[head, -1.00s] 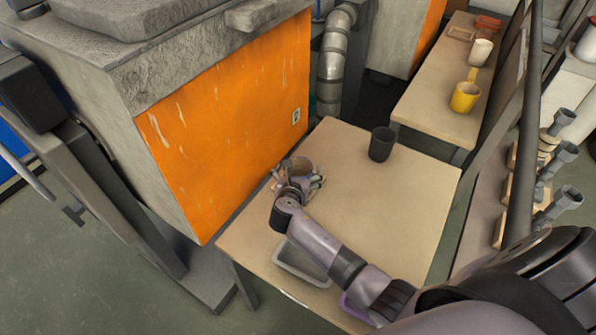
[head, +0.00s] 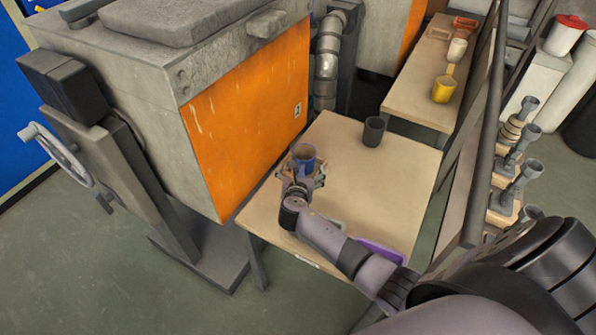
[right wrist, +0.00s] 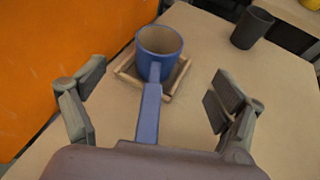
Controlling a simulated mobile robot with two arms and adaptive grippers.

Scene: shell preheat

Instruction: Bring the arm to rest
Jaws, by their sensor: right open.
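A blue ladle-like cup (right wrist: 160,45) with a long straight handle stands upright in a square wooden frame (right wrist: 172,92) on the table. It also shows in the head view (head: 305,158), near the table's left edge, beside the orange panel. My right gripper (head: 303,177) is open just in front of the cup. In the right wrist view its fingers are spread wide to both sides of the handle, with clear gaps and no visible contact. The handle's near end is hidden behind the gripper body. My left gripper is not in view.
The table (head: 390,175) also holds a dark grey cup (head: 373,132) and a purple tray (head: 381,251) beside my right arm. The block with the orange panel (head: 250,115) stands close at the left. The table's middle is clear.

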